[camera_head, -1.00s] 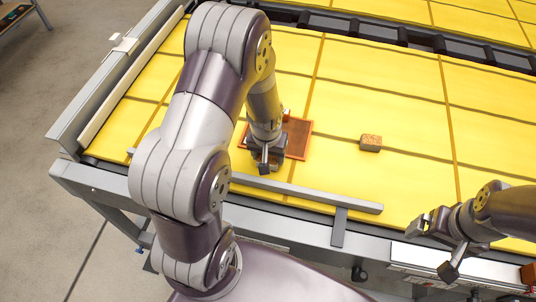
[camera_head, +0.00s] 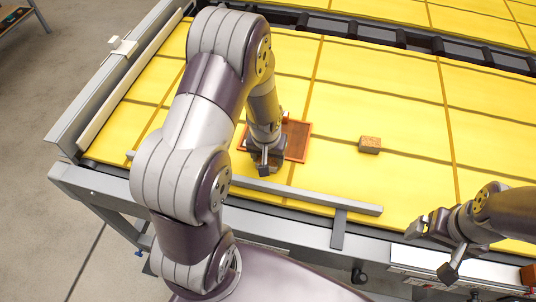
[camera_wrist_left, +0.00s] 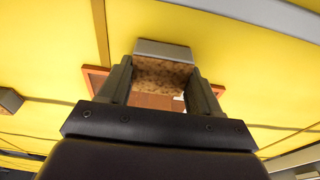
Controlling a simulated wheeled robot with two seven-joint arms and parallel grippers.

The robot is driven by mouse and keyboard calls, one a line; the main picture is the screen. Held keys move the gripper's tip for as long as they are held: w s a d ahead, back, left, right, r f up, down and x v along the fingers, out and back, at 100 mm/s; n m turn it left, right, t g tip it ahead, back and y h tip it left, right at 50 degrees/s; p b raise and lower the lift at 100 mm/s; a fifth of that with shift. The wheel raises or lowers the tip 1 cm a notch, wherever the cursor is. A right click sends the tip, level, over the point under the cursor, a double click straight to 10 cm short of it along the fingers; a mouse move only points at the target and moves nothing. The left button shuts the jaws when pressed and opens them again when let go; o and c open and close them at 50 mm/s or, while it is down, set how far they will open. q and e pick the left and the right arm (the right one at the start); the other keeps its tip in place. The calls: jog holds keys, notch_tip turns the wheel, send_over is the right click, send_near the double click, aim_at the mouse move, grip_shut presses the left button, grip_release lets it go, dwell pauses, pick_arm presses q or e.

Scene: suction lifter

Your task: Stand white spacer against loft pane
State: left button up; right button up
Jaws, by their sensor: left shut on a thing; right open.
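My left gripper (camera_head: 264,162) is low over an orange-brown tray-like piece (camera_head: 300,142) on the yellow surface. In the left wrist view, the left gripper (camera_wrist_left: 165,92) has a block (camera_wrist_left: 163,70) with a speckled brown face and a pale grey side between its fingers. The orange-brown piece (camera_wrist_left: 150,101) shows behind and below that block. In the head view the held block is hidden by the gripper. A small white patch shows by the right finger in the wrist view; I cannot tell what it is. My right gripper (camera_head: 432,247) is open and empty at the front edge. I cannot identify the loft pane.
A second speckled brown block (camera_head: 370,144) lies on the yellow surface (camera_head: 400,100) to the right, with clear room around it. A grey rail (camera_head: 320,196) runs along the front edge. A metal side rail (camera_head: 115,80) bounds the left end.

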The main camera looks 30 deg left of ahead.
pick_arm(q)
jog(key=o, duration=1.1)
jog(key=shift+o, duration=0.2)
notch_tip(320, 180, up, 13)
jog(key=s+b, duration=0.1)
jog(key=shift+s+d+f, duration=0.2)
jog(key=shift+s, duration=0.2)
jog(key=s+d+f+m, duration=0.1)
jog(key=s+d+m, duration=0.2)
jog(key=s+d, duration=0.2)
jog(key=s, duration=0.3)
jog(key=shift+s, duration=0.15)
